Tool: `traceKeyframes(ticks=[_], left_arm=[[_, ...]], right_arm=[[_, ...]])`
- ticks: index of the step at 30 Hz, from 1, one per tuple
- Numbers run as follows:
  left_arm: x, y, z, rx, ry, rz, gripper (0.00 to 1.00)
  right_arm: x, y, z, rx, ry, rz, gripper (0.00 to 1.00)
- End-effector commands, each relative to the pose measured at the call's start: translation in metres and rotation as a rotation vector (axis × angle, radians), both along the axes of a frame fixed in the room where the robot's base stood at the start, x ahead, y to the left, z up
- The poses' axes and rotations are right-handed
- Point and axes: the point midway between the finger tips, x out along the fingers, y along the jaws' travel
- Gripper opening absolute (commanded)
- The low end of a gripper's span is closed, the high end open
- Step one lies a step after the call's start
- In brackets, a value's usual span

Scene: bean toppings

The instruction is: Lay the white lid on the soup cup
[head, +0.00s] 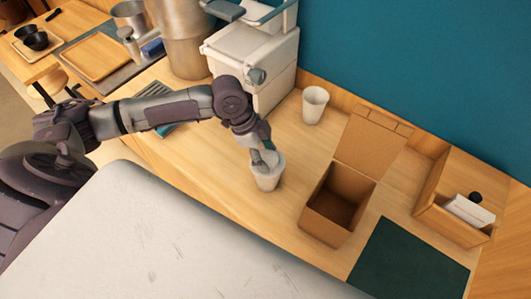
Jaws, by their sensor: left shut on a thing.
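The soup cup (267,183) is white and stands upright on the wooden counter, left of an open cardboard box. My left gripper (264,157) reaches down over the cup's top and is shut on the white lid (277,164). The lid is at the cup's rim. The fingers partly hide it, and I cannot tell whether it lies flat on the rim or is just above it. My right gripper is not in view.
The open, empty cardboard box (328,208) stands right of the cup. A second white cup (315,104) is behind, near the white machine (262,50). A dark green mat (408,262) and a wooden holder (444,207) are at right.

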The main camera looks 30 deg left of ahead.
Motion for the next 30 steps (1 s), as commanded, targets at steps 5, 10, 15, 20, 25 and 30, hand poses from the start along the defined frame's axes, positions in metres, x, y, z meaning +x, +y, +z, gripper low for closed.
traceKeyframes(ticks=[5,10,15,20,25,30], left_arm=[[0.0,0.0001,0.0004,0.0,0.0,0.0,0.48],[0.0,0.0,0.0011,0.0,0.0,0.0,0.48],[0.0001,0.0001,0.0013,0.0,0.0,0.0,0.48],[0.0001,0.0002,0.0005,0.0,0.0,0.0,0.48],[0.0002,0.0002,0.0001,0.0,0.0,0.0,0.48],[0.0002,0.0002,0.0001,0.0,0.0,0.0,0.48]], right_arm=[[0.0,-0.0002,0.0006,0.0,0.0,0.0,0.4],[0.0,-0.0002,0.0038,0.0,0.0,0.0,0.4],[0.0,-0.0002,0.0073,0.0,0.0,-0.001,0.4],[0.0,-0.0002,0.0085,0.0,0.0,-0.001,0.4],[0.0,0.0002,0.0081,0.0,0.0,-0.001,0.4],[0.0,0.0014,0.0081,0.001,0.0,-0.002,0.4]])
